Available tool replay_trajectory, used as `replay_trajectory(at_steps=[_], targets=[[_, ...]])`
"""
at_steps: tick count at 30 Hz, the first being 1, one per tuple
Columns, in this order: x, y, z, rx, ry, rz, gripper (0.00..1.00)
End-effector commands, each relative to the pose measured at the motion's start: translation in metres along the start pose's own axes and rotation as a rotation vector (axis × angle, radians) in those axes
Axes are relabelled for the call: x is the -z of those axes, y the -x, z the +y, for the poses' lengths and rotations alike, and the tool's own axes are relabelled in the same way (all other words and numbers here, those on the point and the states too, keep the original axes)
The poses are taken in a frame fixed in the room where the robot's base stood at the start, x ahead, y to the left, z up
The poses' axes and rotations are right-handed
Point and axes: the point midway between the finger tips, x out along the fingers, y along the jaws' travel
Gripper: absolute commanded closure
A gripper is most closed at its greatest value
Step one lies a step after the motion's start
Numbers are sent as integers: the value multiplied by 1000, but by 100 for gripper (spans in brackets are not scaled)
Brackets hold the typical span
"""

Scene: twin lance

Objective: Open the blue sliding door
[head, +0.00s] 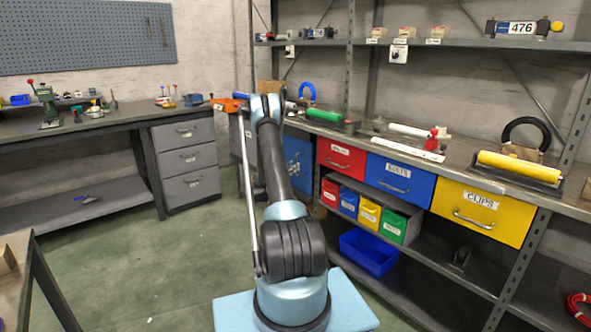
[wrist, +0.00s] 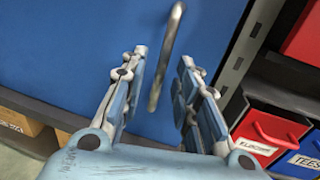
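The blue sliding door (wrist: 75,50) fills much of the wrist view, with a bar-shaped metal handle (wrist: 166,52) on it. In the head view the blue door (head: 298,158) is low under the bench, partly hidden behind my arm. My gripper (wrist: 164,57) is open in front of the door. The handle lies between the two fingers as seen in the wrist view, with a gap visible on each side. I cannot tell how deep the handle sits between them.
Right of the door are a slotted metal post (wrist: 240,50), a red drawer (wrist: 302,38) and small bins (wrist: 265,135). Cardboard boxes (wrist: 18,122) stand low at left. The head view shows drawers labelled bolts (head: 398,178) and clips (head: 480,212), and clear green floor (head: 160,265).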

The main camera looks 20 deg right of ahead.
Motion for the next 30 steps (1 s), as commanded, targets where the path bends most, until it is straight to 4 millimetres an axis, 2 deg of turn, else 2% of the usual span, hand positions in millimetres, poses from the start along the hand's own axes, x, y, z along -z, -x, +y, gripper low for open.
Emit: replay_trajectory(at_steps=[3, 6, 18, 19, 22, 30], targets=[[0, -16, -1, 2, 0, 0, 71], [0, -24, 0, 1, 0, 0, 71], [0, -30, 0, 0, 0, 0, 71], [0, -30, 0, 0, 0, 0, 76], [0, -30, 0, 0, 0, 0, 98], [0, -30, 0, 0, 0, 0, 100]])
